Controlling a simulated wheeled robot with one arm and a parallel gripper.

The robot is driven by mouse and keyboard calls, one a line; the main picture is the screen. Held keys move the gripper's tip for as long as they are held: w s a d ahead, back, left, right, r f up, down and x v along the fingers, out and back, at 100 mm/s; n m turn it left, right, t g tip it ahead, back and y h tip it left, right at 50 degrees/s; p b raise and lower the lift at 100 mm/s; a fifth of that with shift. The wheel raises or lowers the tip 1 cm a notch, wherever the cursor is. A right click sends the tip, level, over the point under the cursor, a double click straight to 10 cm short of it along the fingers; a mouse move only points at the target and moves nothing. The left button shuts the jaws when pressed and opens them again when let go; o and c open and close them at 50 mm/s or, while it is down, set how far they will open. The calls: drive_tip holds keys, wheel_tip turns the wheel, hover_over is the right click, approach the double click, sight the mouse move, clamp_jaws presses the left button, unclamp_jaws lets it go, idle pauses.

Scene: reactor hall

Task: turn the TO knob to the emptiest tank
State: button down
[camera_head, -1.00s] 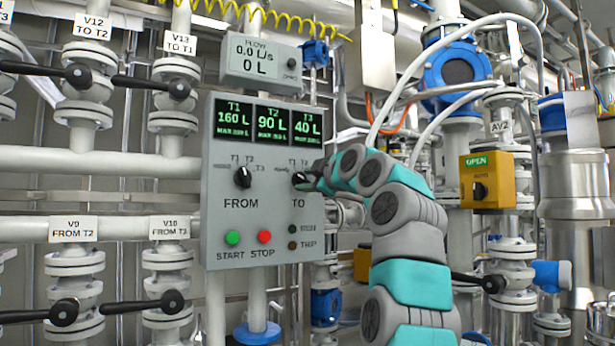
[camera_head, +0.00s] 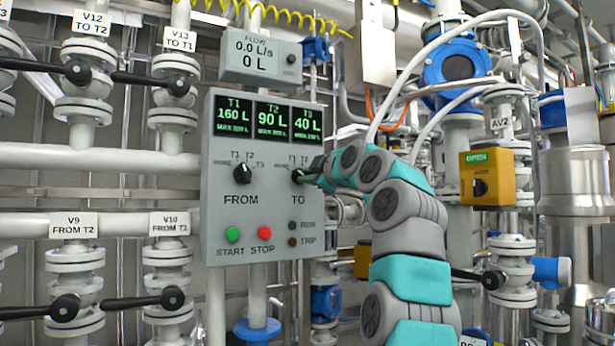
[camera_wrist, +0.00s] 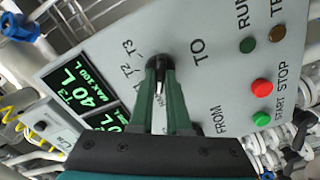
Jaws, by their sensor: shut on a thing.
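The grey control panel (camera_head: 222,222) shows T1 160 L, T2 90 L and T3 40 L on its display (camera_head: 308,125). The TO knob (camera_head: 297,176) is black and sits on the panel's right side. My gripper (camera_wrist: 160,68) is shut on the TO knob, which shows in the wrist view between the green fingertips (camera_wrist: 158,60). The fingers hide much of the knob, so I cannot tell exactly where it points. The FROM knob (camera_head: 243,174) is to its left, apart from my gripper.
A green START button (camera_head: 232,235) and a red STOP button (camera_head: 265,233) sit below the knobs. A flow meter (camera_head: 262,60) reading 0.0 L/s and 0 L is above the panel.

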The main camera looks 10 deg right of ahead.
drive_tip(key=shift+m, duration=0.4)
drive_tip(key=m+p, duration=0.3)
drive_tip(key=m, duration=0.8)
drive_tip(key=shift+r, duration=0.15)
drive_tip(key=m+p, duration=0.3)
drive_tip(key=m, duration=0.1)
drive_tip(key=shift+a+m+p, duration=0.1)
drive_tip(key=shift+m+p, duration=0.2)
drive_tip(key=shift+p, duration=0.05)
drive_tip(key=m+p, duration=0.3)
drive_tip(key=shift+m, duration=0.3)
drive_tip(key=m+p, duration=0.3)
drive_tip(key=shift+m, duration=0.4)
drive_tip(key=shift+f, duration=0.2)
